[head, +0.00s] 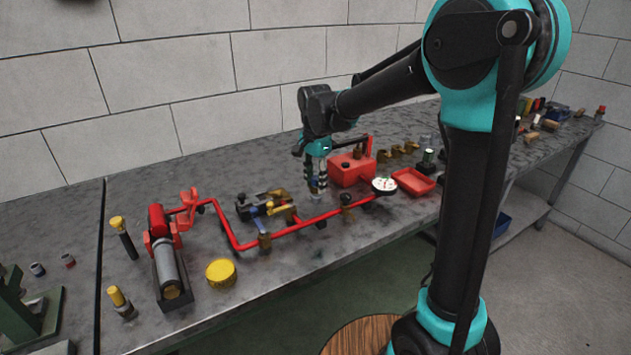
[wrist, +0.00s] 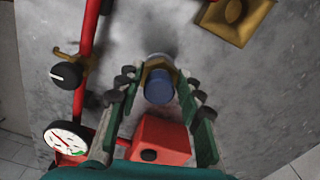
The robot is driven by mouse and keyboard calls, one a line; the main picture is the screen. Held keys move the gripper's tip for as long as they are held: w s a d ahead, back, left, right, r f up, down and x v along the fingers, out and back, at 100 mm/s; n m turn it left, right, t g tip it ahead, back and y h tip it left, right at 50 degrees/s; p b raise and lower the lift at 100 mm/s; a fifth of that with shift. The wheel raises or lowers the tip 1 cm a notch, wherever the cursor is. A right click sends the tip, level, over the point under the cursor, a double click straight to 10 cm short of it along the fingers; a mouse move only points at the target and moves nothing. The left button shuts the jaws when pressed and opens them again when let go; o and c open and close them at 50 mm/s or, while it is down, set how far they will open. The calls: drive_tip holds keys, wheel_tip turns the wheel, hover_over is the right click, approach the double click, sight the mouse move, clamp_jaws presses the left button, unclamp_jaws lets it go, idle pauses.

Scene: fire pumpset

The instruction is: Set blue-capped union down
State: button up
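The blue-capped union (wrist: 159,88) shows in the wrist view, blue cap facing the camera, with a brass hex part and a grey end beyond it. It appears upright on the grey bench. My gripper (wrist: 156,80) has a finger on each side of it, with narrow gaps between the pads and the union, so it looks open around it. In the head view my gripper (head: 316,180) points down at the bench behind the red pipe, and the union's pale lower end (head: 316,197) shows just under the fingertips.
A red pipe run (head: 290,228) with brass valves lies in front of my gripper. A red box (head: 350,170), a round gauge (head: 384,185) and a red tray (head: 413,181) stand to the right. Tools (head: 262,207) lie to the left. A brass block (wrist: 234,18) lies near the union.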

drive_tip(key=o, duration=0.4)
wheel_tip(320, 180, up, 12)
drive_tip(key=shift+r, duration=0.15)
idle(0.4)
